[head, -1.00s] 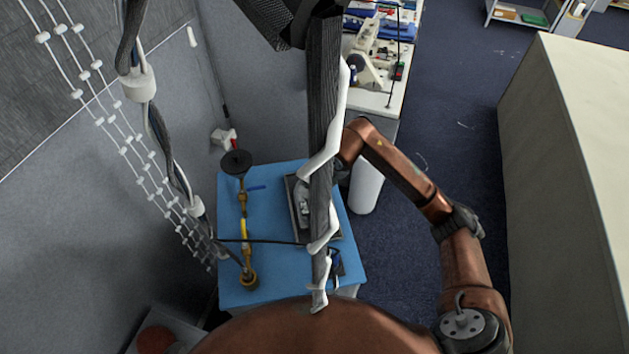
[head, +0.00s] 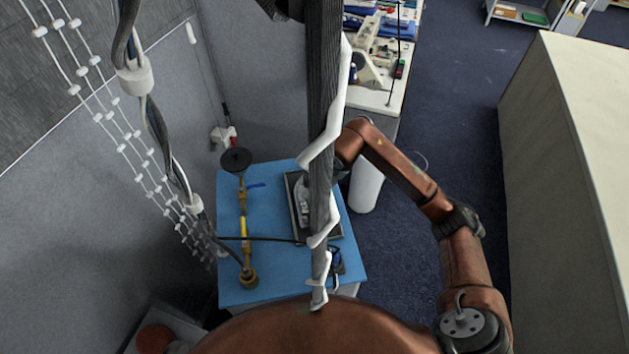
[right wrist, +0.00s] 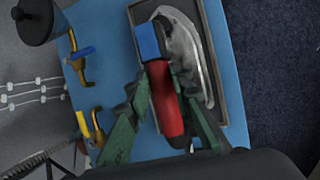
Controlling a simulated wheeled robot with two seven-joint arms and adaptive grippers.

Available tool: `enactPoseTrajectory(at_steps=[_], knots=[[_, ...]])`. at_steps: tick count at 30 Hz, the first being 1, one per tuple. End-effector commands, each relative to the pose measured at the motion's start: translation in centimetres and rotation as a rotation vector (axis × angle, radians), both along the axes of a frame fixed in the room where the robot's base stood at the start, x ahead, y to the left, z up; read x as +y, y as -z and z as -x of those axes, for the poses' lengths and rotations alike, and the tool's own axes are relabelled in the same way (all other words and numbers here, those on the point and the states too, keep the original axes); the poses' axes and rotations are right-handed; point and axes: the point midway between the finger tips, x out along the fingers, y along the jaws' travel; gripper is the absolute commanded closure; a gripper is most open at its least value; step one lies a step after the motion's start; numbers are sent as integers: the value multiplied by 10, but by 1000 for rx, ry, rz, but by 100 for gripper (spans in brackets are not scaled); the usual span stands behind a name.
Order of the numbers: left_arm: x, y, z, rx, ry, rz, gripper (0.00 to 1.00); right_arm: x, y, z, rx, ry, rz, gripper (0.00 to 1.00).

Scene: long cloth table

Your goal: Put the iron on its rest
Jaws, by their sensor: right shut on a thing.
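The iron has a silver-grey body (right wrist: 190,50) and a red handle (right wrist: 166,105) with a blue front part. The dark rectangular rest (right wrist: 222,60) lies under it on the blue table. In the right wrist view the iron is over the rest, within its rim; whether it touches is unclear. My right gripper (right wrist: 158,90) is shut on the handle, with green fingers on both sides. In the head view the iron (head: 303,205) and rest (head: 291,185) show beside a dark upright post that hides part of them and my right gripper. My left gripper is not in view.
A brass and yellow pipe fitting with a black disc (head: 236,160) stands on the left of the blue table (head: 270,285). A white cylinder (head: 366,188) stands beyond the right edge. Cables hang at left.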

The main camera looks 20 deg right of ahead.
Motion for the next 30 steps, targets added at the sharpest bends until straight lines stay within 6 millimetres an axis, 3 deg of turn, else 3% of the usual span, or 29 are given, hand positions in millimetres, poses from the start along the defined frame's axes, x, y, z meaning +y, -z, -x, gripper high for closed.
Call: enactPoseTrajectory(at_steps=[18,19,27,30], knots=[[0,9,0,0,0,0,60,1,7,-2,-8,-1,-3,100],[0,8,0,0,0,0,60,1,6,-1,-7,-1,-3,78],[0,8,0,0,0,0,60,0,8,-1,-3,0,-2,59],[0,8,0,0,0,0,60,0,8,0,-2,0,-1,59]])
